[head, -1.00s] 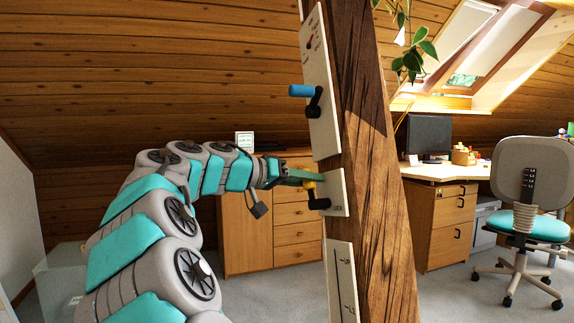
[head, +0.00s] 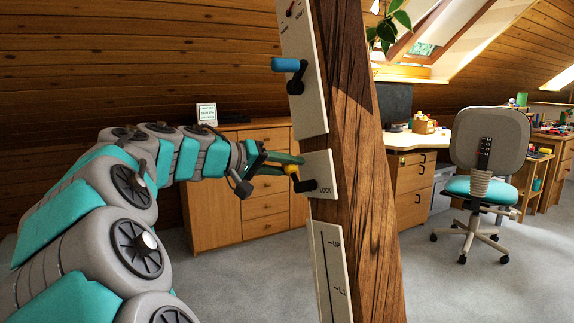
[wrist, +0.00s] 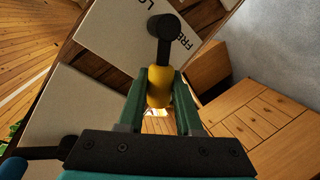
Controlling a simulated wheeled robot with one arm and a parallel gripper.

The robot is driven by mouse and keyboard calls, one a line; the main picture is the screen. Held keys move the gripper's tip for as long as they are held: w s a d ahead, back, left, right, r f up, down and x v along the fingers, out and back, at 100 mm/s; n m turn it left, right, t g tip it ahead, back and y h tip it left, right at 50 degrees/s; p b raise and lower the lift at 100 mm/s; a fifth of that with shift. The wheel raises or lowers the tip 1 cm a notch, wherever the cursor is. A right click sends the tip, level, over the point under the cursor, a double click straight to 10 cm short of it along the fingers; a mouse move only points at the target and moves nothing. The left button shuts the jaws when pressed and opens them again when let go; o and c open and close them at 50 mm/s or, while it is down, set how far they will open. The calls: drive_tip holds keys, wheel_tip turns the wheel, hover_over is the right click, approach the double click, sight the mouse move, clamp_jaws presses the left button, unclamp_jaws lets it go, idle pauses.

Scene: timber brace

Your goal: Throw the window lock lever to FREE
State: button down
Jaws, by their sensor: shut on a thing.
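The window lock lever has a yellow grip (head: 291,169) on a black crank arm. It stands out from a pale plate (head: 322,166) on the timber post, with LOCK lettered at the plate's lower part. My gripper (head: 289,160) reaches in from the left and is shut on the yellow grip. In the wrist view the yellow grip (wrist: 159,88) sits between my green fingers, and the black arm (wrist: 164,42) runs up to its pivot. FREE, partly covered by the arm, and part of LOCK show on the plate (wrist: 110,42) there.
Above on the post (head: 350,130) is another plate (head: 305,95) with a blue-gripped crank (head: 287,65). Below is a marked scale plate (head: 330,270). A wooden cabinet (head: 215,210) stands behind my arm. A desk chair (head: 490,160) and open carpet lie to the right.

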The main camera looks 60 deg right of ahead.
drive_tip(key=c, duration=0.9)
unclamp_jaws()
drive_tip(key=shift+w, duration=0.1)
drive_tip(key=shift+o, duration=0.2)
drive_tip(key=v, duration=0.7)
drive_tip(key=shift+a+b, duration=0.35)
drive_tip(key=shift+b, duration=0.1)
